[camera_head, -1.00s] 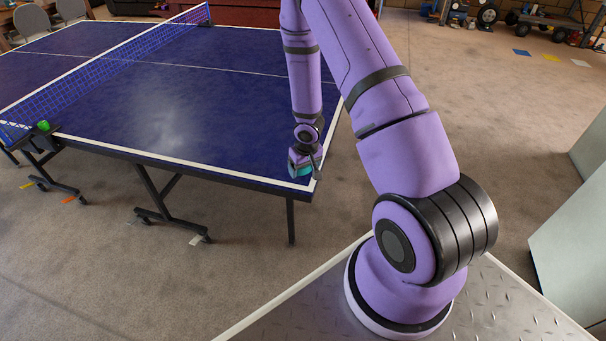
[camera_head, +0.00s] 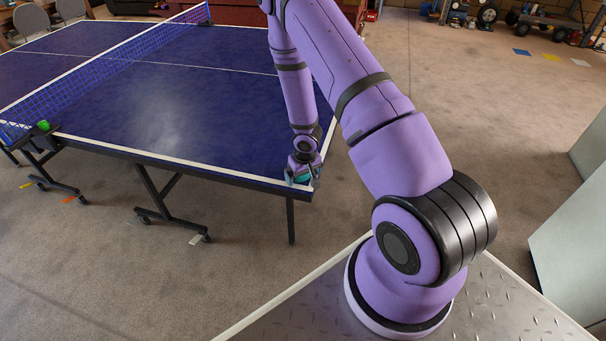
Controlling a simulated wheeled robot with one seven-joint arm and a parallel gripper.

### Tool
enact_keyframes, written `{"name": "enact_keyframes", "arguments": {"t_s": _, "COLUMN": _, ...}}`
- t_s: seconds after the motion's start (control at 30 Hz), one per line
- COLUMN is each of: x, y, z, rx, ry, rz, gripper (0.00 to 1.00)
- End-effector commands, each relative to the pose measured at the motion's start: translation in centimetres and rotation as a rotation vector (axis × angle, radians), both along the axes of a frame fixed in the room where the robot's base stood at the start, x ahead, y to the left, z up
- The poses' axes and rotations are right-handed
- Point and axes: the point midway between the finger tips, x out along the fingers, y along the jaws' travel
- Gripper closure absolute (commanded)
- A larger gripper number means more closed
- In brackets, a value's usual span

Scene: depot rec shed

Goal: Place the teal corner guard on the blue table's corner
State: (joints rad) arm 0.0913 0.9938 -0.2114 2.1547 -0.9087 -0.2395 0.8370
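The blue table (camera_head: 165,110) is a table tennis table with white edge lines and a net. Its near right corner is under my gripper (camera_head: 302,177). The teal corner guard (camera_head: 298,178) shows as a small teal patch between the fingers, at or just above that corner. My gripper points down and appears to be closed around the guard. The guard is mostly hidden by the fingers, and I cannot tell whether it touches the tabletop.
A blue net (camera_head: 100,75) crosses the table. A green object (camera_head: 43,125) sits by the net post at the left edge. Table legs with wheels (camera_head: 165,205) stand below the near side. Open carpet (camera_head: 470,110) lies to the right.

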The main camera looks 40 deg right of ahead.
Motion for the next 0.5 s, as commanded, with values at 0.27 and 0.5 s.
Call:
{"name": "enact_keyframes", "arguments": {"t_s": 0.27, "x": -0.1, "y": 0.0, "z": 1.0, "rx": 0.001, "ry": -0.002, "rz": -0.003, "gripper": 0.00}}
{"name": "enact_keyframes", "arguments": {"t_s": 0.5, "x": -0.5, "y": 0.0, "z": 4.5, "rx": 0.001, "ry": -0.004, "rz": -0.005, "gripper": 0.00}}
